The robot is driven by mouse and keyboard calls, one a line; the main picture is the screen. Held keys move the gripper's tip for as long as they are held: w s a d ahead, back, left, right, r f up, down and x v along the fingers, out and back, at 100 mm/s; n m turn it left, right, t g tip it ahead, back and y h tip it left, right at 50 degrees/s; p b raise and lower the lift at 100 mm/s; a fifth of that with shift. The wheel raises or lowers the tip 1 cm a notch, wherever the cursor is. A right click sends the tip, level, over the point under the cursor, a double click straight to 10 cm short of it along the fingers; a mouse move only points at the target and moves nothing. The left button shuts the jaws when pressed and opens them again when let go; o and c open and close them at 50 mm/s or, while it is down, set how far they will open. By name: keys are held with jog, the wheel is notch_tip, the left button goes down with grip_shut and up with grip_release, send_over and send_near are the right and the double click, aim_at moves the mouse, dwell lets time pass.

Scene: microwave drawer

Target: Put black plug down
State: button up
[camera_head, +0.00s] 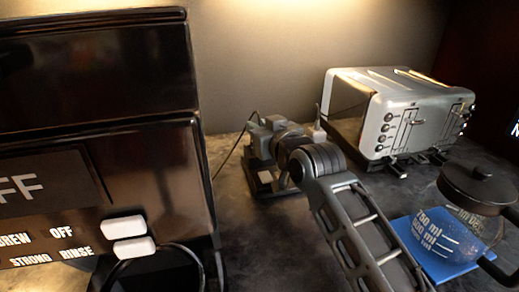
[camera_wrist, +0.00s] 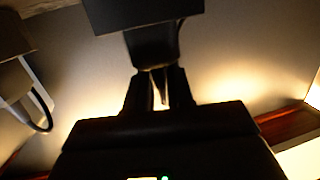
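The black plug (camera_wrist: 152,50) is a dark piece at the fingertips in the wrist view, with a thin strip below it between the fingers. My gripper (camera_wrist: 158,80) appears shut on it, with a narrow bright gap between the fingers. A larger dark block (camera_wrist: 145,14) is just beyond; dimness hides where it meets the plug. In the head view my gripper (camera_head: 264,148) is above the counter between the coffee machine and the toaster. The plug cannot be made out clearly there. A thin black cord (camera_head: 232,160) runs from the gripper area down towards the coffee machine.
The coffee machine (camera_head: 160,165) stands close on the left. A silver toaster (camera_head: 405,115) stands at the back right, with a small white piece (camera_head: 319,134) near its left side. A glass carafe (camera_head: 465,225) is over a blue mat (camera_head: 410,236) at the right. Bare counter (camera_head: 265,230) lies below my gripper.

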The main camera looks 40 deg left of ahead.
grip_shut()
dwell(0.3)
